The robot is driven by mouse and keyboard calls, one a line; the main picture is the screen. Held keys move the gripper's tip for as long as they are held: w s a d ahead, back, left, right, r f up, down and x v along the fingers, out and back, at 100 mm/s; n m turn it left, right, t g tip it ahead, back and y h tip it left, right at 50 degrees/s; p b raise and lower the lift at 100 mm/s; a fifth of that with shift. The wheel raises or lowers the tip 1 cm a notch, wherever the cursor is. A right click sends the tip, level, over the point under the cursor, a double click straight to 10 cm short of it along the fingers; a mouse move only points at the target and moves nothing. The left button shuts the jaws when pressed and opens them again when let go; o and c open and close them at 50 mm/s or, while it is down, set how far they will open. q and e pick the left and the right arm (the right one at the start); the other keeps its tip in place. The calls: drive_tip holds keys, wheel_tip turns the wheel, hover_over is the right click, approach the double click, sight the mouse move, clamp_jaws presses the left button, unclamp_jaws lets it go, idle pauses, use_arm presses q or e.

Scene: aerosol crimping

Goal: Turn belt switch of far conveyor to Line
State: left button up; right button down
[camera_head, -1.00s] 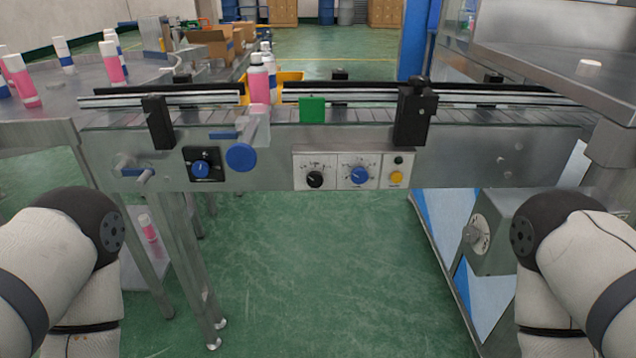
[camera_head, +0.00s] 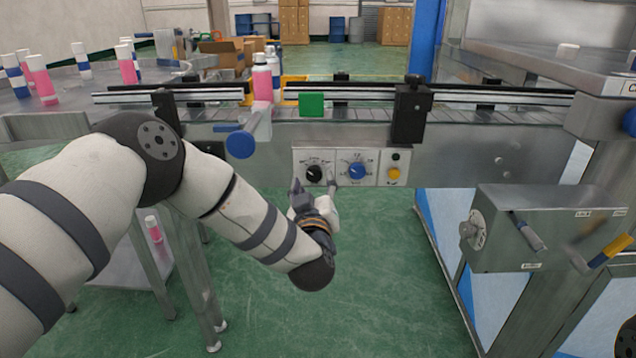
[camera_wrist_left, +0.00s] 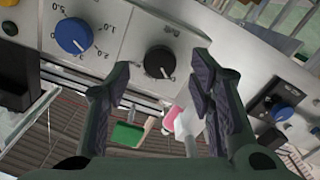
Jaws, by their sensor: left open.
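The conveyor (camera_head: 460,150) runs across the head view. Its front panel carries a black knob (camera_head: 314,173), which I take for the belt switch, and a blue dial (camera_head: 357,171) to its right. My left gripper (camera_head: 314,186) is open just in front of and below the black knob. In the left wrist view, which is upside down, the black knob (camera_wrist_left: 159,62) shows beyond the gap between the open fingers (camera_wrist_left: 160,80). The fingers look apart from it; the exact distance is unclear. The switch lettering is too small to read. My right gripper is out of view.
A yellow button (camera_head: 394,174) sits right of the blue dial. A blue round knob (camera_head: 240,145) sticks out at left. A grey control box (camera_head: 535,235) with levers stands at right. Bottles stand on the belt and the left table. The floor below the panel is clear.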

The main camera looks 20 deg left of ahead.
sight(314, 177)
use_arm(q)
drive_tip(key=shift+x, duration=1.55)
drive_tip(key=shift+c, duration=0.5)
drive_tip(key=c, duration=1.1)
drive_tip(key=shift+o, duration=0.2)
